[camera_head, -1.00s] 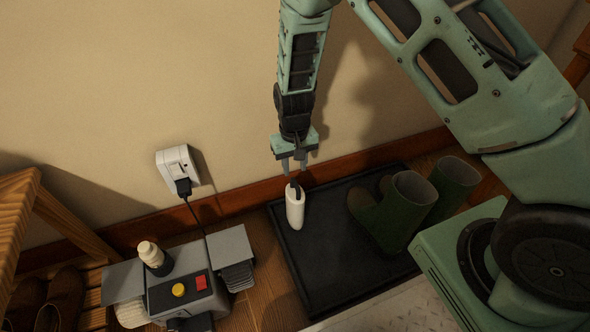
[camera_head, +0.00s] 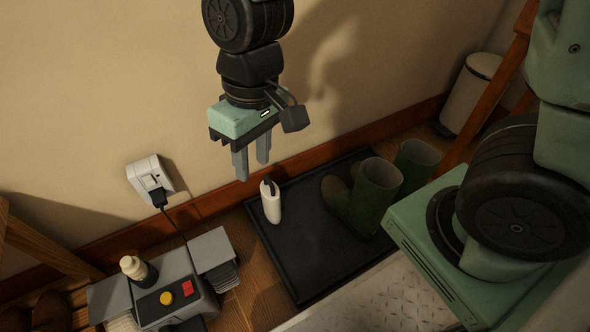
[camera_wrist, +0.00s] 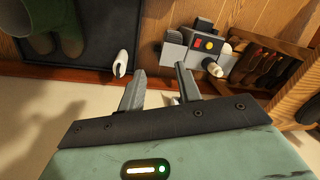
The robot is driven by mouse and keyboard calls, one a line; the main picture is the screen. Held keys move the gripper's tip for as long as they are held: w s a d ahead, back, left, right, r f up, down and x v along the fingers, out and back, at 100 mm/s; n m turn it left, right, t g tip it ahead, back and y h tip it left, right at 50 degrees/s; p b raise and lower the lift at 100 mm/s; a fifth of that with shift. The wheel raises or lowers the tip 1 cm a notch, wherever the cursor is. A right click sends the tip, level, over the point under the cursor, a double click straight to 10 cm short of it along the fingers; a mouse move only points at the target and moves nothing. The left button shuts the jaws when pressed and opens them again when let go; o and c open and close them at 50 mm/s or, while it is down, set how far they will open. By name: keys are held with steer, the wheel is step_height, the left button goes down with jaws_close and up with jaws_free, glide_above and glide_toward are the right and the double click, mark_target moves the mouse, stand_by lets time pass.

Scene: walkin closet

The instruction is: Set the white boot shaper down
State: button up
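The white boot shaper (camera_head: 271,203) stands on the black boot tray (camera_head: 318,262), near its left back corner, with a dark piece at its top. It also shows in the wrist view (camera_wrist: 121,63), apart from my fingers. My gripper (camera_head: 253,168) is above and a little behind the shaper, near the wall. Its two fingers are spread with nothing between them. In the wrist view my gripper (camera_wrist: 160,84) is open and empty too.
Green boots (camera_head: 365,196) stand on the tray to the right of the shaper. A grey machine with red and yellow buttons (camera_head: 172,295) is at the left. A wall outlet with a plug (camera_head: 152,178) is behind it. A white bin (camera_head: 472,95) stands at the back right.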

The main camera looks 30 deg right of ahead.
steer(key=s+d+r+n+h, duration=0.1)
steer(key=s+d+r+n, duration=0.1)
steer(key=s, duration=0.7)
steer(key=shift+d+r+t, duration=0.3)
steer(key=shift+r+t, duration=0.1)
steer(key=shift+r, duration=0.4)
step_height(320, 180, up, 40)
steer(key=p, duration=3.9)
steer(key=shift+f+p, duration=0.2)
steer(key=shift+p, duration=0.1)
